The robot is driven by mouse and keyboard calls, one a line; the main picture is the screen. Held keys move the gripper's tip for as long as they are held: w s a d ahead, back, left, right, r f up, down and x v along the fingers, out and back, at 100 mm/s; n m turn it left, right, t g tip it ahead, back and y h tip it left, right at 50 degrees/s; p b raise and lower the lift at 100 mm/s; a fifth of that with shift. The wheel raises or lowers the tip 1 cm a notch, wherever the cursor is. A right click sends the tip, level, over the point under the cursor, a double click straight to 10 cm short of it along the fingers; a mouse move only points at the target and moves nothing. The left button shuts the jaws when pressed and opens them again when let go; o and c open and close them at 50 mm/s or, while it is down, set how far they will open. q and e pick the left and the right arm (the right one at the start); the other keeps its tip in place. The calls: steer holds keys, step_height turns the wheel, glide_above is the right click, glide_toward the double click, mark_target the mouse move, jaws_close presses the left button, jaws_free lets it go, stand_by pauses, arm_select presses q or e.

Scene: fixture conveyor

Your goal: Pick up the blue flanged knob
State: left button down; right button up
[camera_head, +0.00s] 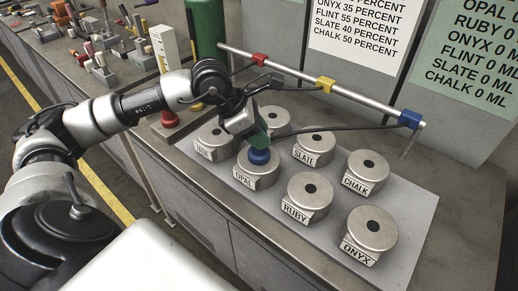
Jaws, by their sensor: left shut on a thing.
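The blue flanged knob (259,157) is at the top of the round metal pot labelled OPAL (256,174), over its middle. My left gripper (254,141) comes down on the knob from above and is shut on it; the fingers and a dark green part hide the knob's upper end. I cannot tell whether the knob still touches the pot. My right gripper is not in view.
Similar pots surround it, including SLATE (315,148), RUBY (309,195), CHALK (366,170) and ONYX (369,234), on a grey plate (405,225). Behind them runs a metal rail (370,104) with coloured clamps. A dark thin line crosses near the gripper.

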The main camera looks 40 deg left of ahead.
arm_select(q)
steer(key=shift+r, duration=0.15)
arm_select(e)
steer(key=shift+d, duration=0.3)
